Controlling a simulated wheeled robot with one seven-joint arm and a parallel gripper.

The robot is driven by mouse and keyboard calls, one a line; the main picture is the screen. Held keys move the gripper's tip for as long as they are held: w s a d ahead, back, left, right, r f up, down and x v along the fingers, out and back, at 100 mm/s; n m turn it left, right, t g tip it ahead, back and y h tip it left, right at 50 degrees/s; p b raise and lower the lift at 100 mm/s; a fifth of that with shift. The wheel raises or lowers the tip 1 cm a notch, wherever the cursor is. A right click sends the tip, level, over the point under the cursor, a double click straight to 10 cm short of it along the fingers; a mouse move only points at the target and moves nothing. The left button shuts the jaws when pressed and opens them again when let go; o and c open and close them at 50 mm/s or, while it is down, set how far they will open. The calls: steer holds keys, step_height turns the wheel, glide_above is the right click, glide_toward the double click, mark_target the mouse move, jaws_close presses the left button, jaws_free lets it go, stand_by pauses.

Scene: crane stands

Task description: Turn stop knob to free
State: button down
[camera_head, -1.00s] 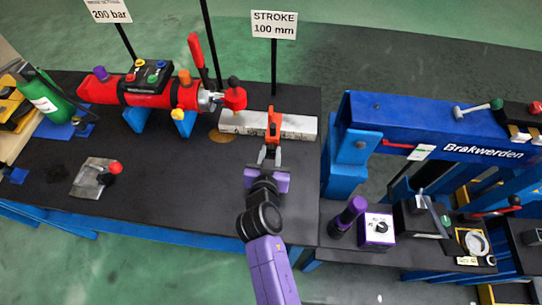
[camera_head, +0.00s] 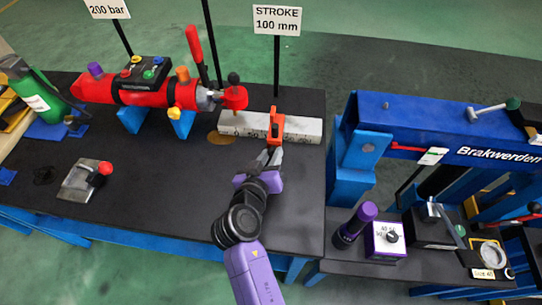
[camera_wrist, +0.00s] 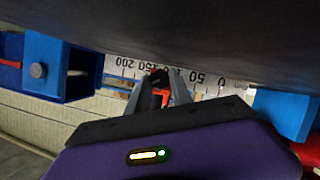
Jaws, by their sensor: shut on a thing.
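The orange stop (camera_head: 276,124) sits across the white scale bar (camera_head: 240,122) on the black bench, below the "STROKE 100 mm" sign (camera_head: 276,20). In the wrist view its black knob (camera_wrist: 160,77) stands between my two grey fingers, with orange-red parts (camera_wrist: 161,98) of the stop just below it. My gripper (camera_head: 274,152) reaches the near side of the stop and is shut on the knob; it also shows in the wrist view (camera_wrist: 159,86). The fingers hide the knob's sides, and its free or locked marking cannot be read.
A red cylinder (camera_head: 140,97) with a red lever stands behind on the left. A plate with a red-knobbed lever (camera_head: 100,170) lies at the bench's left. The blue "Brakwerden" press (camera_head: 430,125) is close on the right. The bench's middle is clear.

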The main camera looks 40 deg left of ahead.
steer(key=c, duration=1.1)
jaws_free()
steer(key=shift+c, duration=0.2)
steer(key=shift+v, duration=3.95)
